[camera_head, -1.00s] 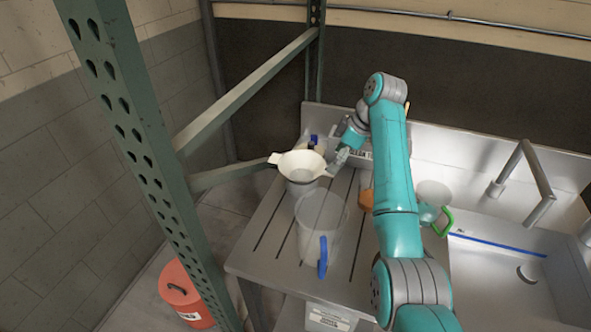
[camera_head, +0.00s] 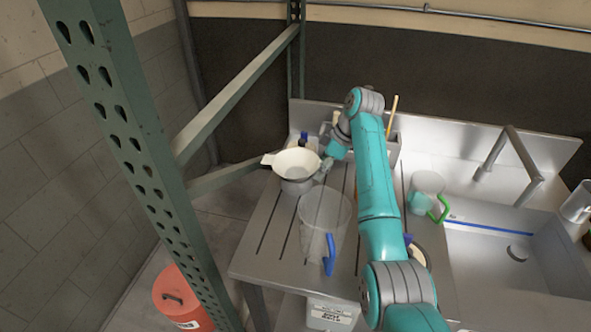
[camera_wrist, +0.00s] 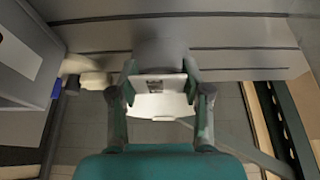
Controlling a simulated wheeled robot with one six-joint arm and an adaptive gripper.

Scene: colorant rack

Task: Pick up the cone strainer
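The white cone strainer (camera_head: 296,161) sits over a grey metal pot (camera_head: 297,187) at the back left of the steel counter, with a flat tab sticking out to its left. My gripper (camera_head: 326,166) is at the strainer's right side in the head view. In the wrist view a white part of the strainer (camera_wrist: 160,104) shows between the two spread fingers of my gripper (camera_wrist: 160,72). I cannot tell whether either finger touches it. A grey rounded form, probably the pot, shows beyond it. The strainer's right side is partly hidden by my gripper.
A clear pitcher with a blue handle (camera_head: 329,254) stands in front of the strainer. A clear jug with a green handle (camera_head: 439,208) stands right of my arm, by the sink (camera_head: 500,255). A green rack post (camera_head: 140,130) rises at left.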

